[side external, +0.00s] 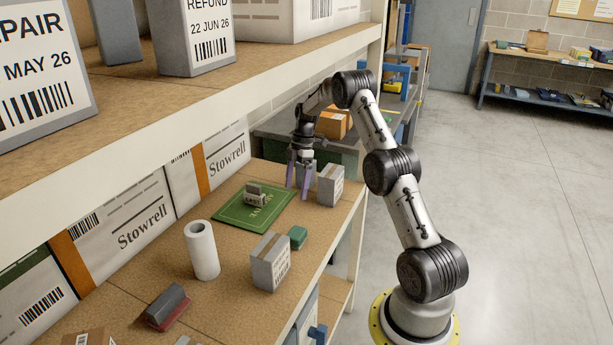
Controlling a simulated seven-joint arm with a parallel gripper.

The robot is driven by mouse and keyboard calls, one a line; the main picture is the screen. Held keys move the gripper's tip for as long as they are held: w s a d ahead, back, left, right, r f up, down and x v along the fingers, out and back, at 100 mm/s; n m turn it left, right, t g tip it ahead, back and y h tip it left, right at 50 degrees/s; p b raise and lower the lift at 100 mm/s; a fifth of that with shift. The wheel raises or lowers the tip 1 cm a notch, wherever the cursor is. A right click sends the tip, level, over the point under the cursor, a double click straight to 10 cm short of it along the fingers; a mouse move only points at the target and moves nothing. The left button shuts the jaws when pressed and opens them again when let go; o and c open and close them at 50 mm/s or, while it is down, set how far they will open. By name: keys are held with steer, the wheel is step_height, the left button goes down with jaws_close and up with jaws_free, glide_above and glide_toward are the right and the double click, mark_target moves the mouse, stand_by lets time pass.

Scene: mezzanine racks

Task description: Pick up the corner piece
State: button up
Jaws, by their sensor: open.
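A small grey, stepped piece (255,195) with a label on its front looks like the corner piece. It sits on a green mat (232,217) with pale lettering on the wooden shelf. My gripper (298,188) points down with its purple fingers apart and nothing visible between them. It is to the right of the grey piece, by the mat's right edge. A grey box (330,186) with printed labels stands just right of the fingers; I cannot tell whether they touch it.
A white roll (201,252), a taped grey box (269,264), a small green block (298,237) and a grey-and-red block (167,307) stand nearer on the shelf (226,316). Large Stowrell cartons (130,215) line its back. An upper shelf (190,88) overhangs the left.

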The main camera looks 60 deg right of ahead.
mark_target(299, 167)
steer(key=w+d+r+n+h, duration=0.2)
steer(key=w+d+n+h, duration=0.2)
steer(key=d+n+h, duration=0.55)
steer(key=shift+d+f+m+g+y, duration=0.15)
steer(key=shift+d+f+m+y, duration=0.15)
steer(key=shift+d+f+m, duration=0.65)
steer(key=shift+d+f+m+g+y, duration=0.1)
steer(key=shift+d+f+m+y, duration=0.4)
steer(key=shift+f, duration=0.75)
steer(key=shift+d+f+m+g+y, duration=0.15)
steer(key=shift+d+f+m, duration=0.35)
steer(key=shift+d+f, duration=0.55)
steer(key=shift+a, duration=0.1)
steer(key=c, duration=1.3)
